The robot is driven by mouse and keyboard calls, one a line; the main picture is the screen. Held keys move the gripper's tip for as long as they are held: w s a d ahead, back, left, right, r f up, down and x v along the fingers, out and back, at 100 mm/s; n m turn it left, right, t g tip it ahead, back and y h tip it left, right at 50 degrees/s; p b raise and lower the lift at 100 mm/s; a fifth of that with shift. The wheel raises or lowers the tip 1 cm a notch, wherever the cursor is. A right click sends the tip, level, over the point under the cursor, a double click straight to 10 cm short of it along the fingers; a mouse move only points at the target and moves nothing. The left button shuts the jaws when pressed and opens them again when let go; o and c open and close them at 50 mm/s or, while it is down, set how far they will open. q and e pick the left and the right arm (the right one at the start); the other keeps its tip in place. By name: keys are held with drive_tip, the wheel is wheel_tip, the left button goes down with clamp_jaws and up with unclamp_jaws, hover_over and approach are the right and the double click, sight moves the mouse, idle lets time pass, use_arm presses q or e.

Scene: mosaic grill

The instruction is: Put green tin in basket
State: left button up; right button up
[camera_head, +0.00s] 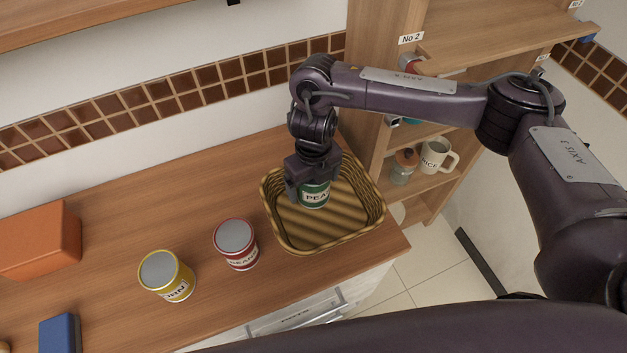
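The green tin (315,195), with a white label reading "PEA", is within the outline of the wicker basket (365,223). My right gripper (308,188) reaches down over the basket from above. Its fingers are around the tin, one at the left side and one at the right, so it looks shut on the tin. The gripper hides the tin's top. I cannot tell whether the tin's bottom touches the basket floor. The basket stands near the right end of the wooden counter. My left gripper is not in view.
A red tin (236,245) stands left of the basket, and a yellow tin (167,276) farther left. An orange box (40,242) and a blue block (60,334) are at the far left. A wooden shelf (385,95) with mugs and jars rises right behind the basket.

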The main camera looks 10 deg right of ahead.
drive_tip(key=shift+r, duration=0.15)
drive_tip(key=shift+r, duration=0.25)
wheel_tip(320, 180, up, 12)
drive_tip(key=shift+f, duration=0.2)
idle(0.6)
